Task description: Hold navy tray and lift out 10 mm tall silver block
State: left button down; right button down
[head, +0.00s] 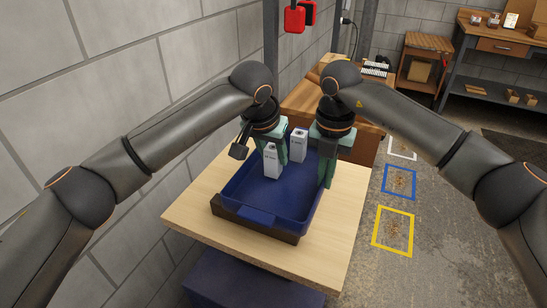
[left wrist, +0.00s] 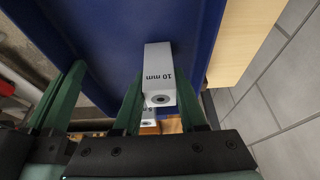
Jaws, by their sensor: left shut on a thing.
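The navy tray (head: 257,216) sits on a light wooden table. Two upright silver blocks are in it. The nearer block (head: 272,161) reads "10 mm" in the left wrist view (left wrist: 158,70). My left gripper (left wrist: 158,105) is shut on it, with green fingers on both sides. Whether its base touches the tray floor is unclear. The other silver block (head: 299,143) stands further back to the right and is mostly hidden in the left wrist view. My right gripper (head: 325,172) is at the tray's right wall, fingers pointing down. Its grip on the wall is unclear.
The light wooden table (head: 338,225) has bare room right of the tray. A grey block wall runs along the left. Yellow (head: 393,250) and blue (head: 399,195) floor frames lie right of the table. A brown wooden surface stands behind the tray.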

aim_at(274, 147)
pick_arm(q)
notch_tip(274, 147, up, 10)
jog(key=shift+f, duration=0.2)
pick_arm(e)
jog(key=c, duration=1)
grip_release()
